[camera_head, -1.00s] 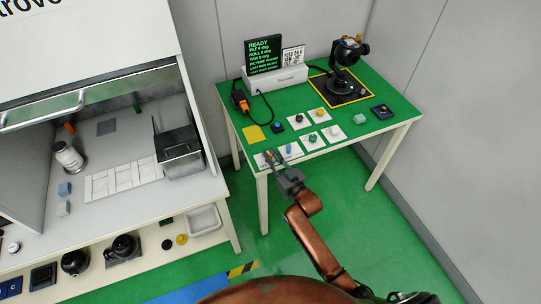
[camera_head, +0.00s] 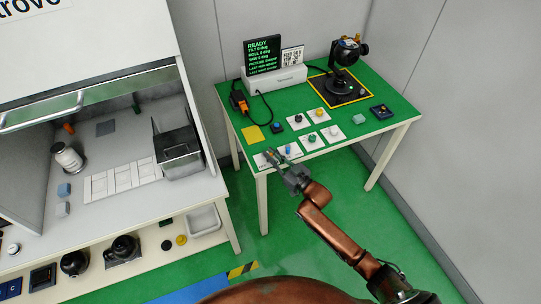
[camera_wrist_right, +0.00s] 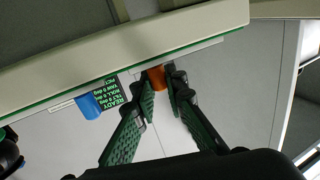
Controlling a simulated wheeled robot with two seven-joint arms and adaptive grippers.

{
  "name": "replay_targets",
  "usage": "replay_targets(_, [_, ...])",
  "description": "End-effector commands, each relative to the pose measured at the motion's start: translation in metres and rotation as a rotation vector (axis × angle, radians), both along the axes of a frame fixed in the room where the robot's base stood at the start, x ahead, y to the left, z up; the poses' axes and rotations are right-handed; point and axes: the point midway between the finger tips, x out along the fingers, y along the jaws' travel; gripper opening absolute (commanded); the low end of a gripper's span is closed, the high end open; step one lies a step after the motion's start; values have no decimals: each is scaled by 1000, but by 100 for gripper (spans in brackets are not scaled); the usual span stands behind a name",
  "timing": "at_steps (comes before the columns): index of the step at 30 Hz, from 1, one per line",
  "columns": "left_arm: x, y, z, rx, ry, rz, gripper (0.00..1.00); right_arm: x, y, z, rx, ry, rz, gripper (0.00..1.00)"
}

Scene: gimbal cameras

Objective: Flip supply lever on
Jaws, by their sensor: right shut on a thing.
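An orange lever (camera_wrist_right: 156,78) stands on a white plate (camera_head: 259,160) at the front left corner of the green table (camera_head: 232,108). My right gripper (camera_head: 272,155) reaches this corner from the front. In the right wrist view my right gripper (camera_wrist_right: 160,82) has its two fingers around the orange lever, shut on it. The lever's lower part shows between the fingertips; in the head view the gripper largely hides it. My left gripper is not in view.
A blue knob (camera_head: 288,149) sits just right of the lever; it also shows in the right wrist view (camera_wrist_right: 90,105). Several small controls stand behind. A display (camera_head: 263,55) reads READY. A black gimbal (camera_head: 344,65) stands at the back right. A hood bench (camera_head: 110,230) is left.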

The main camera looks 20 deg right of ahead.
Motion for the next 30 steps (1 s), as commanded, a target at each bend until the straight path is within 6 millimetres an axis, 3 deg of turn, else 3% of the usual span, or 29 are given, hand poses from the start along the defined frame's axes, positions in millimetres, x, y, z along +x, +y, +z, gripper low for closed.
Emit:
replay_targets(11, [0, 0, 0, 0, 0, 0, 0, 1, 0, 2, 2, -1, 8, 0])
replay_targets(12, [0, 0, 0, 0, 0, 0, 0, 1, 0, 2, 2, -1, 8, 14])
replay_targets(19, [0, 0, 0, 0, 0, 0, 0, 0, -1, 1, 1, 0, 7, 29])
replay_targets(30, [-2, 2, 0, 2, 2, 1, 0, -7, -5, -1, 0, 2, 6, 29])
